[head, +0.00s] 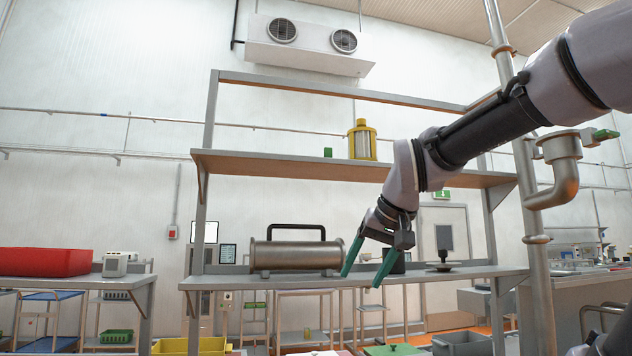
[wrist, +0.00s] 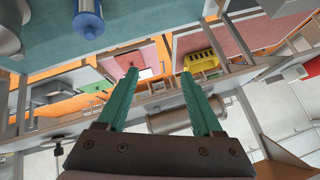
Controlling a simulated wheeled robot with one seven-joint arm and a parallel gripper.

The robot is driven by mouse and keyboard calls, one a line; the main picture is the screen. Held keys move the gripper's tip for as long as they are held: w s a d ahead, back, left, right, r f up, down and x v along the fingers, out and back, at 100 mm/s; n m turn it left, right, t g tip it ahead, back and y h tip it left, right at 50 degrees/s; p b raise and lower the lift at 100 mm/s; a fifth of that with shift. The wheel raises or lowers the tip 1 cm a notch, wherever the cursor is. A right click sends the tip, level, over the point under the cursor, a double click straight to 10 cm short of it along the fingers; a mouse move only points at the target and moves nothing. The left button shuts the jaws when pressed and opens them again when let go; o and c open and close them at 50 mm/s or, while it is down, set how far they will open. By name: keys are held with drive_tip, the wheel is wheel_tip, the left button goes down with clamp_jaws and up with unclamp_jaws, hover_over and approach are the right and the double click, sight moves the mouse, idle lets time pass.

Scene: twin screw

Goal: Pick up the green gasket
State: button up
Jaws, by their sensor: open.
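A small green piece (head: 328,152) sits on the upper shelf of the metal rack, left of a yellow-capped cylinder. It is the likeliest green gasket, but it is too small for me to make out a ring shape. My gripper (head: 362,272) has teal fingers spread apart with nothing between them. It hangs in front of the rack at lower-shelf height, right of the steel cylinder, below and to the right of the green piece. In the wrist view my open fingers (wrist: 158,72) point away from the camera, and I cannot identify the gasket there.
The yellow-capped cylinder (head: 362,141) stands on the upper shelf (head: 270,166). A handled steel cylinder (head: 297,252) and a dark-knobbed disc (head: 443,262) rest on the lower shelf (head: 225,282). A red bin (head: 45,262) is at left. A vertical pipe (head: 535,220) stands at right.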

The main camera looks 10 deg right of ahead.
drive_tip(key=w+d+r+n+t, duration=0.1)
drive_tip(key=w+r, duration=0.4)
drive_tip(key=r, duration=0.5)
drive_tip(key=w+r+n+t, duration=0.1)
drive_tip(key=w+r, duration=0.5)
drive_tip(key=r, duration=0.3)
drive_tip(key=n+t+h, duration=0.1)
drive_tip(key=t+h, duration=0.1)
drive_tip(key=t, duration=0.2)
approach(329, 150)
drive_tip(key=x, duration=1)
drive_tip(key=shift+w, duration=0.15)
clamp_jaws()
